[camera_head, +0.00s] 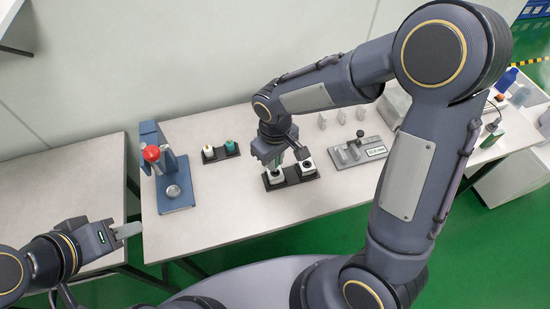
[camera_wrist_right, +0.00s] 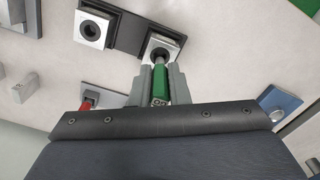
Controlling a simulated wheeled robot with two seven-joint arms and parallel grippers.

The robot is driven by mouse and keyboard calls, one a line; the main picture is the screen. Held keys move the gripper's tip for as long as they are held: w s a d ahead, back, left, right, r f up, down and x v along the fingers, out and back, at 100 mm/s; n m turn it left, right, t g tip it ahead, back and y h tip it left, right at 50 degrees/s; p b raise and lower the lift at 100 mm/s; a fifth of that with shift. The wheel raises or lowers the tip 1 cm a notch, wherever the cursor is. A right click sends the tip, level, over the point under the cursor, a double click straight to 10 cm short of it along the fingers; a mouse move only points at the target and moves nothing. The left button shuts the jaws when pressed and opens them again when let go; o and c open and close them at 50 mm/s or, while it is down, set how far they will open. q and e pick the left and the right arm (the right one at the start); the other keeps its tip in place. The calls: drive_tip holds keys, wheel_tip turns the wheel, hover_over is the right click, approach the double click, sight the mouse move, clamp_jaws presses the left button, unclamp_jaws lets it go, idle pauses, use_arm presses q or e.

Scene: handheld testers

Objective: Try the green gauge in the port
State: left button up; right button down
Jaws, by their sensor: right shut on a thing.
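My right gripper (camera_head: 273,160) is shut on the green gauge (camera_wrist_right: 160,84) and points down at the dark base (camera_head: 290,181). The base carries two pale square blocks with round dark ports. In the right wrist view the gauge's grey end lines up with the nearer port block (camera_wrist_right: 162,46). I cannot tell how far the end is inside that port. The other port block (camera_wrist_right: 91,29) is free; it shows right of the gripper in the head view (camera_head: 307,168). My left gripper (camera_head: 125,230) is empty at the table's left front; its finger gap is not clear.
A blue press (camera_head: 178,196) with a red knob stands at the left of the table. A small black rack (camera_head: 221,153) holds a white and a teal piece. A grey clamp fixture (camera_head: 359,153) lies to the right, with grey pieces (camera_head: 341,117) behind. The front table strip is clear.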

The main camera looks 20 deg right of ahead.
drive_tip(key=shift+f+b, duration=1.05)
drive_tip(key=shift+f, duration=0.25)
idle(0.8)
drive_tip(key=shift+r, duration=0.15)
idle(0.6)
drive_tip(key=shift+r+p, duration=2.55)
drive_tip(key=shift+r, duration=0.55)
